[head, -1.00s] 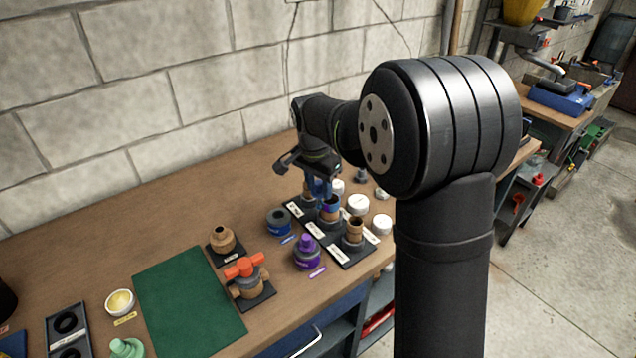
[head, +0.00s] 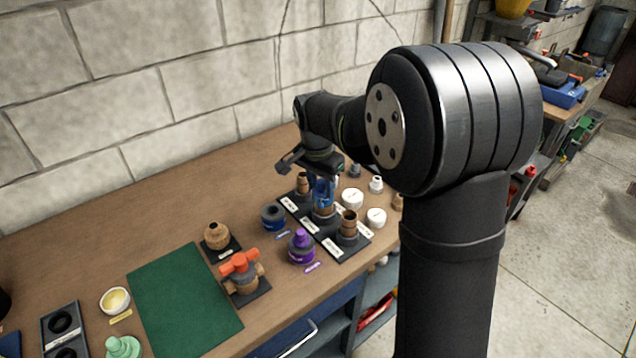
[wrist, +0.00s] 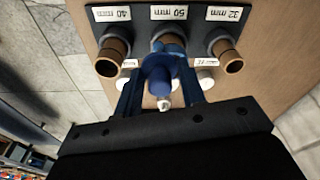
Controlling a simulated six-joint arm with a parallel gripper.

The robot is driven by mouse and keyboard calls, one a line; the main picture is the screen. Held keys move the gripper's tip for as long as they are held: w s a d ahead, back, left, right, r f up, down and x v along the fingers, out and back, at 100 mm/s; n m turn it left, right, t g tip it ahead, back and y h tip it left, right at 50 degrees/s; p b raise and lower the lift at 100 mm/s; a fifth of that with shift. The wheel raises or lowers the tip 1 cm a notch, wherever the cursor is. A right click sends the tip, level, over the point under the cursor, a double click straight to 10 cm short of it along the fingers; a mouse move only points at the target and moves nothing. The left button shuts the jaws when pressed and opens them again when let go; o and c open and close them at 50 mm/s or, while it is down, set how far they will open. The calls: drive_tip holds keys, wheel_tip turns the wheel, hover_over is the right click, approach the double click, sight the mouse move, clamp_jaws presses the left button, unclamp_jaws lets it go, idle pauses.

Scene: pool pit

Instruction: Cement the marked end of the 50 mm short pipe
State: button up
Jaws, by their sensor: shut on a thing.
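My gripper (head: 322,190) is shut on a blue cap-like piece (wrist: 158,72) with a pale tip, which looks like the cement can's applicator. It is over the 50 mm short pipe (head: 322,212), the middle one in the black holder (head: 330,248). In the wrist view the pipe (wrist: 168,40) is mostly hidden behind the blue piece, by the "50 mm" label. I cannot tell whether they touch, and the pipe's upper end is covered. The blue cement can (head: 272,217) stands uncapped left of the holder.
The 40 mm pipe (wrist: 112,52) and 32 mm pipe (wrist: 230,55) stand close on either side. A capped purple can (head: 302,247), an orange-handled valve (head: 242,272) and white round lids (head: 376,217) are near. The green mat (head: 185,300) is bare.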

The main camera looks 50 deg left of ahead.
drive_tip(key=shift+w+d, duration=0.55)
drive_tip(key=shift+w, duration=0.15)
drive_tip(key=shift+w+d, duration=0.15)
drive_tip(key=shift+w, duration=0.65)
drive_tip(key=shift+d, duration=0.1)
wheel_tip(320, 180, up, 7)
drive_tip(key=shift+d, duration=0.45)
idle(0.7)
